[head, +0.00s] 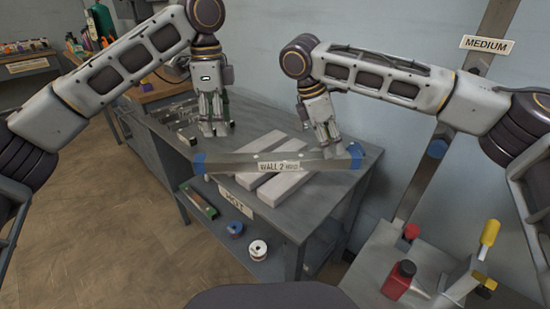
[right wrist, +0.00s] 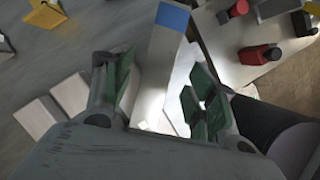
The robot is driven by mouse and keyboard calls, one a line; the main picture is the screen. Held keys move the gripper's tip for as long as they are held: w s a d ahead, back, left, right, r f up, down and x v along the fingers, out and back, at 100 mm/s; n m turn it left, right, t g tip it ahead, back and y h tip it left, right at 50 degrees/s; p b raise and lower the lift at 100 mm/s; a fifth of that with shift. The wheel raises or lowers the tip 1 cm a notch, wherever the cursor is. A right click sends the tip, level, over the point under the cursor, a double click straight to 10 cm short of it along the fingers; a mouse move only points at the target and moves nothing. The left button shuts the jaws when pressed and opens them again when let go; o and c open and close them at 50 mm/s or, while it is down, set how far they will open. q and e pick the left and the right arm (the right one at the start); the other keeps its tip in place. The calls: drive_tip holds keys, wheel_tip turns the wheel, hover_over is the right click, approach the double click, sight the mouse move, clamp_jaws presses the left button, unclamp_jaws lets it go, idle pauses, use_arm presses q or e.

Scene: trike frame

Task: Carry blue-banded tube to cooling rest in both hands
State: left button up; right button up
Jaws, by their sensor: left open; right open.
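The blue-banded tube (head: 230,163) is a grey square tube with a blue band at each end and a "WALL 2" label. It lies across pale bars (head: 285,181) on the grey workbench. My right gripper (head: 327,147) is at the tube's right part. In the right wrist view the tube (right wrist: 163,60) runs between the open fingers of my right gripper (right wrist: 160,100), its blue end beyond them. My left gripper (head: 214,132) is open, above and apart from the tube's left part. I cannot tell for sure which thing is the cooling rest.
A "HOT" sign (head: 236,204) hangs on the bench's front edge. Spools (head: 258,250) stand on the shelf below. At right, a pale table (head: 385,262) holds a red bottle (head: 399,279) and a yellow-handled tool (head: 489,236). A post with a "MEDIUM" sign (head: 486,45) rises behind it.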

drive_tip(key=v, duration=0.7)
idle(0.6)
wheel_tip(320, 180, up, 33)
drive_tip(key=p, duration=3.3)
drive_tip(key=shift+r+p, duration=0.45)
drive_tip(key=shift+p, duration=0.05)
